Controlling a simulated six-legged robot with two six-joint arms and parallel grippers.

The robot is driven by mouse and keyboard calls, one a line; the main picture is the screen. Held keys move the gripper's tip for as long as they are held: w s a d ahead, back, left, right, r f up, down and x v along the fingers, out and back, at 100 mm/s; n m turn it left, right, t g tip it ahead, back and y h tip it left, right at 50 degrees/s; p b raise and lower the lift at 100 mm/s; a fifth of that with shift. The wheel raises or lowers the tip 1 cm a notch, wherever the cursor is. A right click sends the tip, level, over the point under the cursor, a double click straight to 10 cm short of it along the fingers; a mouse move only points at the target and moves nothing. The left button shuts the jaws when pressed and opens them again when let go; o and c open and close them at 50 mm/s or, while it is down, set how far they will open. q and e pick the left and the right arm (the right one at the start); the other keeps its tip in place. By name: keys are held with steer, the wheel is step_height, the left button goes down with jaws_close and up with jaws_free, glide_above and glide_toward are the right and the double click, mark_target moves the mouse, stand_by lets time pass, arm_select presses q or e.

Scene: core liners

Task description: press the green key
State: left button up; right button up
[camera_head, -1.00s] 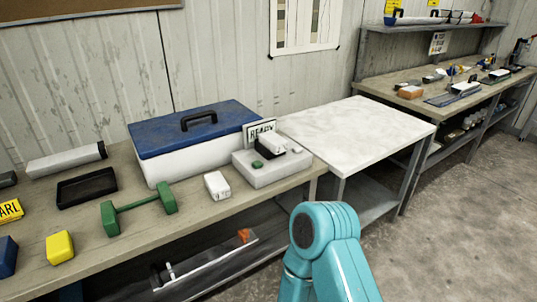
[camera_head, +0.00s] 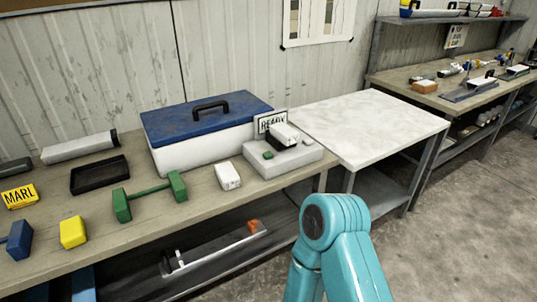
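A small green key (camera_head: 268,155) sits on the front left of a pale grey box (camera_head: 284,163) on the wooden bench. A black and white block sits on the same box, right of the key, and a "READY" sign (camera_head: 271,123) stands behind it. One teal arm of mine rises from the bottom of the view, right of the middle, in front of the bench. Its gripper does not show, and I cannot tell which arm it is. Neither gripper is in view.
A blue-lidded white case (camera_head: 205,133) stands left of the box. A white block (camera_head: 228,176), green dumbbell-shaped piece (camera_head: 150,195), yellow block (camera_head: 73,232) and black tray (camera_head: 99,175) lie on the bench. A bare white table (camera_head: 365,130) adjoins at right.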

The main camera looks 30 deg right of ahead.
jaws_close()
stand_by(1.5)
